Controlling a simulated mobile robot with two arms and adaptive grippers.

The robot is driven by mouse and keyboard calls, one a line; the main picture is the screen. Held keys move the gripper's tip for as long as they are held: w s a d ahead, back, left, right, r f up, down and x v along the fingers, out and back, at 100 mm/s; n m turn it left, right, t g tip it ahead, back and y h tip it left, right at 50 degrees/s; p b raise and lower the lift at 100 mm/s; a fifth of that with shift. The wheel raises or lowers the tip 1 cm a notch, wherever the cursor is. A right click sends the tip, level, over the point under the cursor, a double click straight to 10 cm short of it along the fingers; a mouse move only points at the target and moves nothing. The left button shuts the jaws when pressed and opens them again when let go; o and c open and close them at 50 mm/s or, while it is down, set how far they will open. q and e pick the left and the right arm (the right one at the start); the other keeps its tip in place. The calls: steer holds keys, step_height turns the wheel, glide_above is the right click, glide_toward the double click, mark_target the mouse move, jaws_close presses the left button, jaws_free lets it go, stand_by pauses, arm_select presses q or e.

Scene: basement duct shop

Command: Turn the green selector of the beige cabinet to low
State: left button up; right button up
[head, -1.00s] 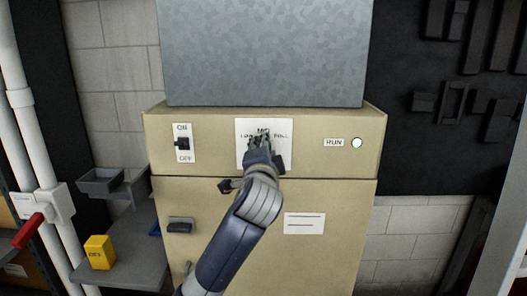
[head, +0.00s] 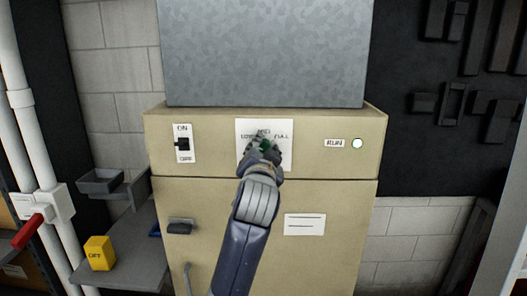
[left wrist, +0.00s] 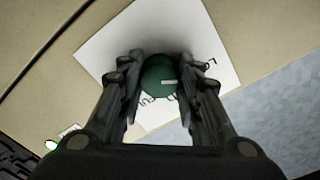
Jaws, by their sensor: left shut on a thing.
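The beige cabinet (head: 330,215) stands in the middle of the head view. The green selector (head: 265,145) is a round knob on a white label plate (head: 284,162) marked LOW, MED and FULL. My left gripper (head: 264,150) is at the knob, partly covering it and the plate. In the left wrist view the fingers (left wrist: 158,85) are shut on either side of the green knob (left wrist: 158,74). Its white pointer mark faces right, roughly toward the partly visible LOW lettering; its exact setting is unclear. My right gripper is out of view.
An ON/OFF switch (head: 183,144) is left of the plate, and a lit RUN lamp (head: 357,143) is right. A dark handle (head: 180,227) sits below. A yellow OFF block (head: 99,253) stands on the grey shelf (head: 140,262) at left.

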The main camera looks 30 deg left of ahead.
arm_select(q)
steer(key=shift+f, duration=0.1)
steer(key=o, duration=1.1)
steer(key=v, duration=1.2)
